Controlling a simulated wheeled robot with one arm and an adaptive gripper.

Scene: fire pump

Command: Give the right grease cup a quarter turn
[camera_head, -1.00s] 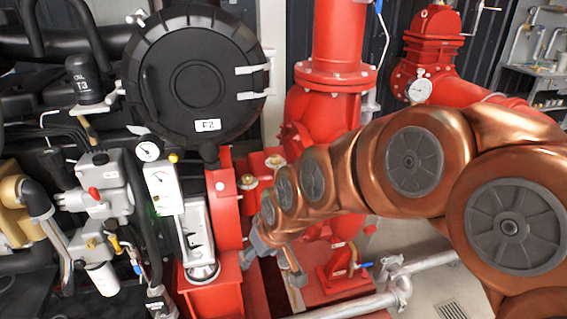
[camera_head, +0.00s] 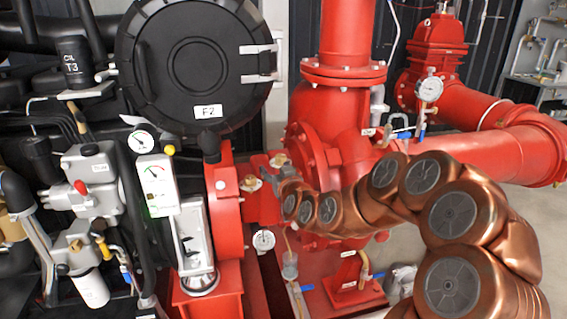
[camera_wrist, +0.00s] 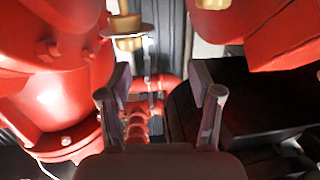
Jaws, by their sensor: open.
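Two small brass grease cups sit on the red pump between the black round housing and the pump casing. In the head view the left cup (camera_head: 250,183) is lower, and the right cup (camera_head: 279,160) is a little higher, close to my gripper (camera_head: 264,164). The gripper is grey and partly hidden by my copper arm. In the wrist view my gripper (camera_wrist: 162,102) has its two fingers wide apart with nothing between them. A brass cup (camera_wrist: 127,30) shows beyond the left finger, and another brass piece (camera_wrist: 212,3) is cut off at the top edge.
The red pump casing (camera_head: 332,125) stands right of the cups, and a red flange (camera_head: 226,205) stands to the left. A small gauge (camera_head: 263,240) and a clear cup (camera_head: 290,268) are below. The black housing (camera_head: 193,65) is up and left.

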